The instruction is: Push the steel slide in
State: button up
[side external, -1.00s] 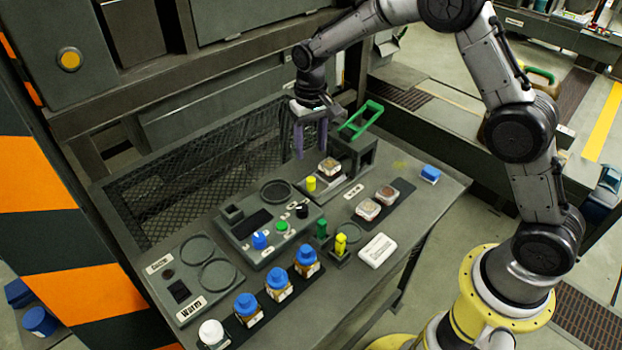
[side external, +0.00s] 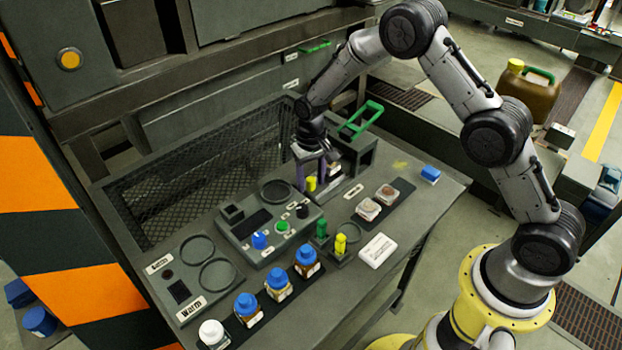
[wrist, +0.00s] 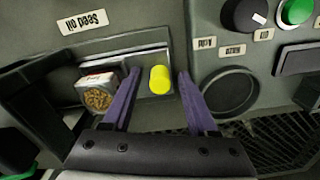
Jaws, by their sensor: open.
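The steel slide (wrist: 140,57) shows in the wrist view as a bright metal strip in the dark press base. A yellow knob (wrist: 160,80) stands at its right end and also shows in the side view (side external: 311,184). A small clear box of brown seeds (wrist: 97,96) sits left of the knob, outside my fingers. My gripper (wrist: 158,74) is open, with one purple finger on each side of the knob and a gap showing on both sides. In the side view my gripper (side external: 312,176) is low over the slide and partly hides it.
The dark press frame with a green handle (side external: 361,119) stands right behind my gripper. A control panel with knobs (side external: 255,225) lies to the left. Two sample boxes (side external: 368,209) sit on a dark strip in front.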

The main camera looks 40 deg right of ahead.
grip_shut()
dwell(1.3)
